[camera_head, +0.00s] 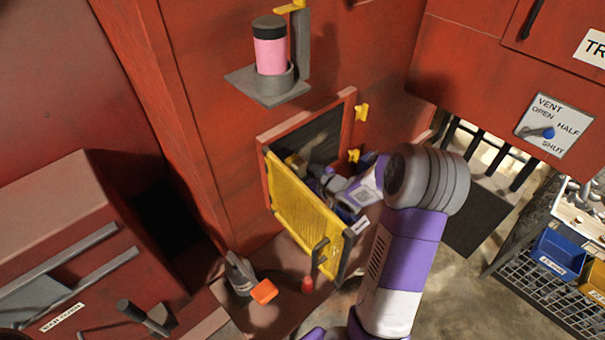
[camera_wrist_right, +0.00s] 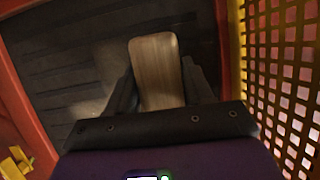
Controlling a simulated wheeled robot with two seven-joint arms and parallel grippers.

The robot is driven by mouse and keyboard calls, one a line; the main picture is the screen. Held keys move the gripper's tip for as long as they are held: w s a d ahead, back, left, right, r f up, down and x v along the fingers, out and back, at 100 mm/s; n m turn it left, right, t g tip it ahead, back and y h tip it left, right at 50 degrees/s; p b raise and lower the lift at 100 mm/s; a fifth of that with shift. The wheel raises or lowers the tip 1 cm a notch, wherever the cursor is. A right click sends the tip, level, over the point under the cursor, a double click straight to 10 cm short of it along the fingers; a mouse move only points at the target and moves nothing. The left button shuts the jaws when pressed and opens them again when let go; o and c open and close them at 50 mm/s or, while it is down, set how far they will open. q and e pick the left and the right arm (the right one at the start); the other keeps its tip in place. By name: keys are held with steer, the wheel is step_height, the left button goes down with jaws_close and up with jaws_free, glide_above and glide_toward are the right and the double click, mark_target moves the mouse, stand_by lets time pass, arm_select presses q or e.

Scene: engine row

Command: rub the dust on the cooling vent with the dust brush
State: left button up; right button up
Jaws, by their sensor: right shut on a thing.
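The cooling vent is a dark slatted panel (camera_head: 322,135) in a red frame, behind an open yellow mesh door (camera_head: 300,212). My right gripper (camera_head: 309,171) reaches in between door and vent. In the right wrist view the gripper (camera_wrist_right: 158,92) is shut on the dust brush (camera_wrist_right: 155,65), whose pale wooden back faces the camera. The slatted vent (camera_wrist_right: 60,65) lies behind the brush; the bristles are hidden, so I cannot tell if they touch it. A pale greyish patch, perhaps dust (camera_wrist_right: 93,108), shows left of the brush. My left gripper is out of view.
The mesh door (camera_wrist_right: 283,70) stands close on the wrist's right. A pink canister (camera_head: 270,52) sits in a holder above.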

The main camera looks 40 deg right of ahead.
step_height(320, 180, up, 2)
steer(key=shift+w+p, duration=0.1)
steer(key=shift+p, duration=0.5)
steer(key=shift+d, duration=0.45)
steer(key=shift+w+d+f+p, duration=0.1)
steer(key=shift+d+p, duration=0.85)
steer(key=shift+d, duration=0.8)
steer(key=shift+w+d+f+p, duration=0.1)
steer(key=shift+d+p, duration=0.8)
steer(key=shift+d, duration=0.8)
